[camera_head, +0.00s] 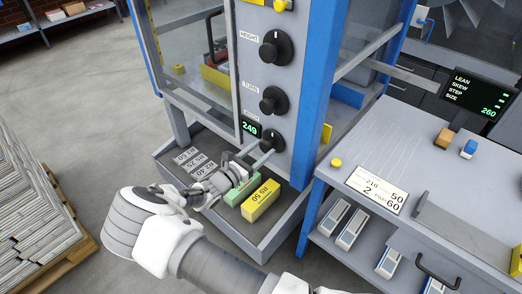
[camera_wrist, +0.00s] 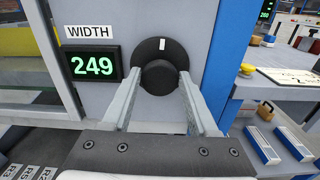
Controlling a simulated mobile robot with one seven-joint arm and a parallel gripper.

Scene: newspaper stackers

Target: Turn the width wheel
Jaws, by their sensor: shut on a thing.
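The width wheel (camera_wrist: 160,54) is a black round dial with a white mark at its top, on the grey panel of the blue-framed machine. In the head view the wheel (camera_head: 273,140) is the lowest of three black dials. My gripper (camera_wrist: 160,92) is shut on the wheel's central knob, with one finger on each side. In the head view my gripper (camera_head: 250,155) reaches the wheel from the lower left. The WIDTH display (camera_wrist: 93,66) left of the wheel reads 249 in green.
The HEIGHT dial (camera_head: 276,47) and TURN dial (camera_head: 273,100) are above. A tray (camera_head: 262,248) below holds a yellow block (camera_head: 260,201), a green block (camera_head: 240,190) and labelled plates. A bench (camera_head: 385,150) stands right, with a card (camera_head: 377,190). A newspaper pallet (camera_head: 75,255) is at left.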

